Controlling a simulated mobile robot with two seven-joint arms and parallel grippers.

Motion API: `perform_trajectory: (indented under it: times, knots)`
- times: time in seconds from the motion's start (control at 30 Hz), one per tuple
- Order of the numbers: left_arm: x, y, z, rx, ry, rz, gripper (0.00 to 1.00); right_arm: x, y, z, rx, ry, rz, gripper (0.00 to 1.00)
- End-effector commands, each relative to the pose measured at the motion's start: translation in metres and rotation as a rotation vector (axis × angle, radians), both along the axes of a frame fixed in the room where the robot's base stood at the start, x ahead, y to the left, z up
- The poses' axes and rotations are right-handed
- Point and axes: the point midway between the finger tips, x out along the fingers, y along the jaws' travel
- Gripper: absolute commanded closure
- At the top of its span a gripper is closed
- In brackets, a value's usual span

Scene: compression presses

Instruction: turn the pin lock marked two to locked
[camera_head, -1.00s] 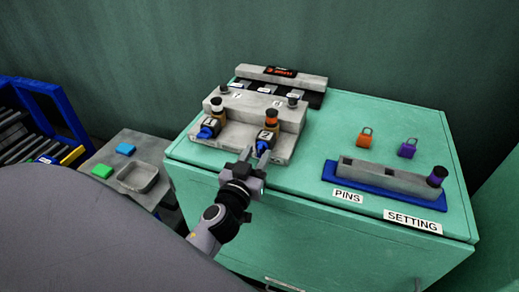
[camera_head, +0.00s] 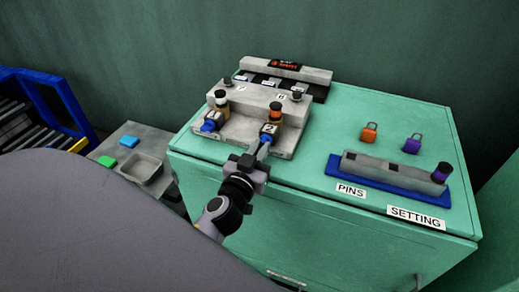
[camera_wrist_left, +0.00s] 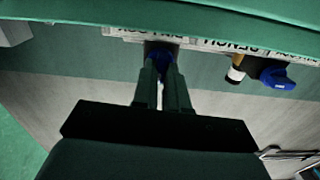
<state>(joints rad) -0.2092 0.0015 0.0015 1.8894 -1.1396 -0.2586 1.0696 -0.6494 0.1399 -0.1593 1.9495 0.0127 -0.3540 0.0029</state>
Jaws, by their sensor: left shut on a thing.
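The pin lock marked two (camera_head: 269,129) is a dark block with a white "2" label and a blue knob, on the front of the grey press fixture (camera_head: 250,125). An orange-and-black pin (camera_head: 275,114) stands just behind it. My left gripper (camera_head: 263,149) reaches it from the front and is shut on its blue knob. In the left wrist view the blue knob (camera_wrist_left: 160,53) shows between the tips of my left gripper (camera_wrist_left: 161,72). The fingers hide part of the knob, so its exact angle is unclear. My right gripper is not in view.
Lock one (camera_head: 211,122) with its blue knob sits left of lock two, near a pale-topped pin (camera_head: 221,101). A grey tray (camera_head: 142,168) stands left.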

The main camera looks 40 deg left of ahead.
Motion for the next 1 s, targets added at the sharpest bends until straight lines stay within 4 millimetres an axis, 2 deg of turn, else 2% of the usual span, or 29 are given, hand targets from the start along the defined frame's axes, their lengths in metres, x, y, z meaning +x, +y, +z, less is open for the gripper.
perform_trajectory:
  times: [0.27, 1.0]
  knots:
    - [0.0004, -0.0006, -0.0004, 0.187, 0.044, 0.001, 1.00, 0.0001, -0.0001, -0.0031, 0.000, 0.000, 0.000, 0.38]
    - [0.0010, -0.0021, -0.0007, 0.871, 0.208, 0.001, 1.00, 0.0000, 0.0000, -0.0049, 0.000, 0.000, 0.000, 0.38]
